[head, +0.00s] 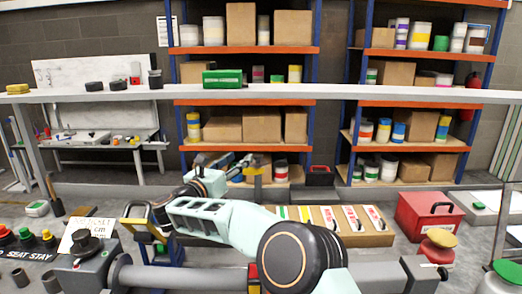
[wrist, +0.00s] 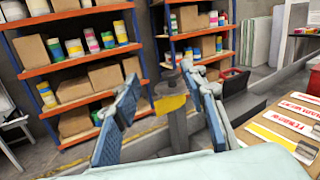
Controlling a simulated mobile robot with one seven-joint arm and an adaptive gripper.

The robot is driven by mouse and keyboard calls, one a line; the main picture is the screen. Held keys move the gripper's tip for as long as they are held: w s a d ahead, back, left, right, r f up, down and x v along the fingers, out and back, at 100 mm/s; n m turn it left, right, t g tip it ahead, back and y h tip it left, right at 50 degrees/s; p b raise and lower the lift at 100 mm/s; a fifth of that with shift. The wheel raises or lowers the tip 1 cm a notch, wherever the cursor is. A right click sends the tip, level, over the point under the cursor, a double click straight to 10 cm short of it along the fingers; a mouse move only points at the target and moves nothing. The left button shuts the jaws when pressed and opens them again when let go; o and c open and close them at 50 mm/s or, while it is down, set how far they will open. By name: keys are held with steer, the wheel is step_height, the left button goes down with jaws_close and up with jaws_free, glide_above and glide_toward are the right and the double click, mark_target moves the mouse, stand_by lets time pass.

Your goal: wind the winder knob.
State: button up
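A black round knob (head: 84,241) sits on top of a grey housing (head: 92,268) at the lower left of the head view. It looks like the winder knob, though no label confirms this. My gripper (head: 236,166) is well above and to the right of it, at the end of my pale green arm. In the wrist view my gripper (wrist: 165,112) has its two blue-padded fingers spread wide, with nothing held. A grey post with a yellow block (wrist: 170,104) shows between the fingers; I cannot tell its depth. The knob is not in the wrist view.
A thick grey tube (head: 180,279) runs right from the housing. A card (head: 88,232) stands behind the knob, and several coloured buttons (head: 27,236) are to its left. A yellow-topped blue stand (head: 160,235) is nearby. A red toolbox (head: 425,213) is at the right.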

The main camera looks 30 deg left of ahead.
mark_target(256, 157)
steer(key=w, duration=0.3)
steer(key=w+d+f+m+h+p, duration=0.1)
steer(key=w, duration=0.3)
steer(key=w+f+m+p, duration=0.1)
steer(key=w, duration=0.2)
steer(key=shift+w+d+g+h, duration=0.15)
steer(key=shift+w+g+h, duration=0.15)
steer(key=shift+g, duration=0.1)
steer(key=shift+c, duration=0.4)
jaws_close()
